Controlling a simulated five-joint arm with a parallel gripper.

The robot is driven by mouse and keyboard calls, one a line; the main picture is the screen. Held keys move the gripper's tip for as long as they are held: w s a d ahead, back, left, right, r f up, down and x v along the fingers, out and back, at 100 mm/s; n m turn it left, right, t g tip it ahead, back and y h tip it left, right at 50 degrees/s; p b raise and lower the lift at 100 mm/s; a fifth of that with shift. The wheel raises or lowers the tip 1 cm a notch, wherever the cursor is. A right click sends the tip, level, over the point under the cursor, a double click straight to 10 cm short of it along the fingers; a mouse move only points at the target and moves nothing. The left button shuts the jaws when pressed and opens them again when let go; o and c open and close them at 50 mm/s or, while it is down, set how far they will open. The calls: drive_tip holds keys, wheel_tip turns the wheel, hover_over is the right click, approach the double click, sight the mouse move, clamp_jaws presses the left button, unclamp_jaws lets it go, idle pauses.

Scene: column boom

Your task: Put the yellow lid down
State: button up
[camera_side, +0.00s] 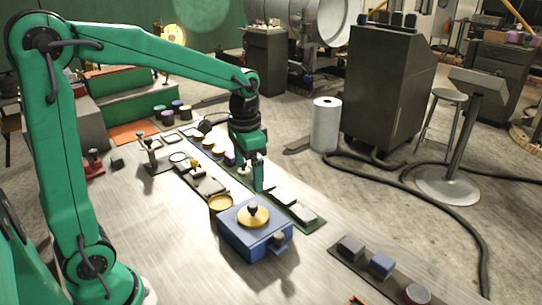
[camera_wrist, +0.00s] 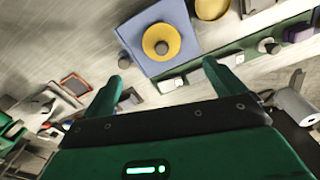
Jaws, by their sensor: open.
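The yellow lid (camera_side: 248,218) is a round disc with a dark knob, lying flat on top of the blue box (camera_side: 240,242). The wrist view shows the lid (camera_wrist: 174,33) and its knob beyond the fingertips, on the box (camera_wrist: 130,34). My gripper (camera_side: 252,182) is open, with nothing between its fingers. It is apart from the lid, beyond the box in the side view, over or near a green strip with pale pads. In the wrist view, my gripper's fingers (camera_wrist: 166,72) are spread wide. The exact fingertip height is unclear.
A yellow round piece (camera_side: 221,204) is just left of the box. A green strip (camera_side: 318,226) with pale blocks runs behind it. A dark tray (camera_side: 345,262) with several blocks is at the front right. A white roll (camera_side: 325,125) stands farther back. Bare table lies left of the box.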

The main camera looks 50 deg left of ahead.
drive_tip(key=s+d+r+n+t, duration=0.1)
drive_tip(key=s+r+t, duration=0.1)
drive_tip(key=s, duration=0.5)
drive_tip(key=s+d+r+n+t, duration=0.1)
drive_tip(key=s+r+t, duration=0.2)
drive_tip(key=s, duration=0.4)
drive_tip(key=shift+n, duration=0.4)
